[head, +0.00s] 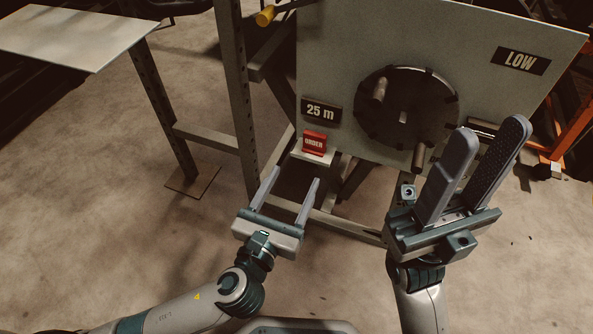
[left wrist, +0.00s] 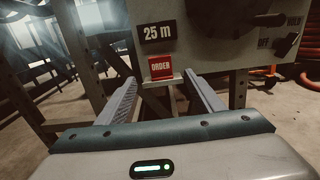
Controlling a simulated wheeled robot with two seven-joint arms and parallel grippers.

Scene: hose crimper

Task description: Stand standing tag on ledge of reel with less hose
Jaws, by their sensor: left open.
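The red tag (head: 314,141) marked "ORDER" stands upright on a small pale ledge (head: 313,157) below the "25 m" sign (head: 321,111). In the left wrist view the tag (left wrist: 161,67) shows beyond and between my left fingertips. My left gripper (head: 297,177) is open and empty, in front of and below the ledge, apart from the tag. My right gripper (head: 491,132) is raised at the right, its two fingers spread apart with nothing seen between them. Only one reel panel (head: 340,50) shows, with a dark round disc (head: 403,117); no hose is visible on it.
A "LOW" sign (head: 520,61) is on the panel's upper right. A metal upright (head: 235,100) stands left of the ledge. A pale tabletop (head: 75,30) is at the upper left. An orange frame (head: 572,125) is at the far right. Open floor lies at left.

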